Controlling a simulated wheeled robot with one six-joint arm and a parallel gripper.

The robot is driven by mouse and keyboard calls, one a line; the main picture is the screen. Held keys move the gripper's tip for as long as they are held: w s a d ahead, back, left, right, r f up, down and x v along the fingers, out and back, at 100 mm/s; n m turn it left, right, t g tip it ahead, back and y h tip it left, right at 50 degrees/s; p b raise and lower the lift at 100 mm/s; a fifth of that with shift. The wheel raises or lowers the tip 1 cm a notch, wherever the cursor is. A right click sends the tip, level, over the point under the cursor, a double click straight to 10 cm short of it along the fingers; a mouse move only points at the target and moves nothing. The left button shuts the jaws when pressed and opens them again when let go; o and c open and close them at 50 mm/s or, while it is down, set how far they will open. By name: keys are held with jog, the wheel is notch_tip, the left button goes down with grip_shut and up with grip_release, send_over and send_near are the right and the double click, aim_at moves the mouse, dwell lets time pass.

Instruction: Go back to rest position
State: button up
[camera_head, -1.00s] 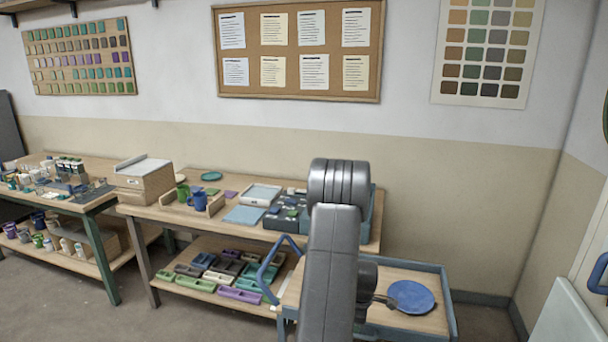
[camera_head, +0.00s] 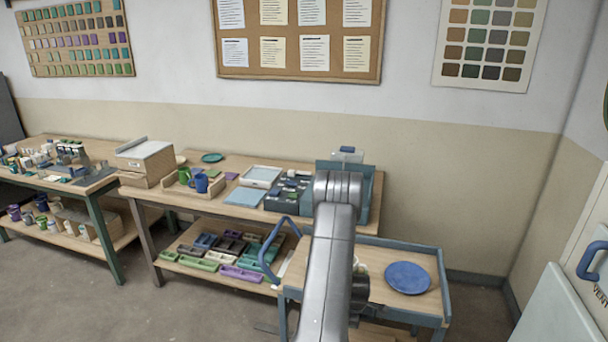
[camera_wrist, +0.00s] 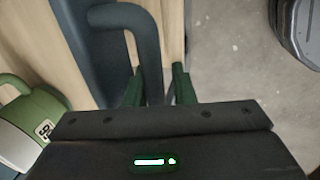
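My gripper (camera_wrist: 157,82) shows in the wrist view with its two green fingers apart. A dark blue-grey bent handle bar (camera_wrist: 148,45) runs between the fingers, with slim gaps on both sides; I cannot tell whether it touches them. In the head view my arm stands upright over the cart (camera_head: 440,300) and hides the gripper. A green container with a white label (camera_wrist: 20,125) is at the left of the wrist view, beside the gripper.
A round blue disc (camera_head: 408,277) lies on the cart top. The cart's blue handle (camera_head: 270,250) rises at its left. Behind is a workbench (camera_head: 160,200) with mugs, trays and boxes. A white panel with a blue handle (camera_head: 555,315) stands at the right. Floor is open at left.

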jog(key=shift+a+f+t, duration=0.1)
jog(key=shift+f+t, duration=0.05)
jog(key=shift+t, duration=0.35)
jog(key=shift+s, duration=0.1)
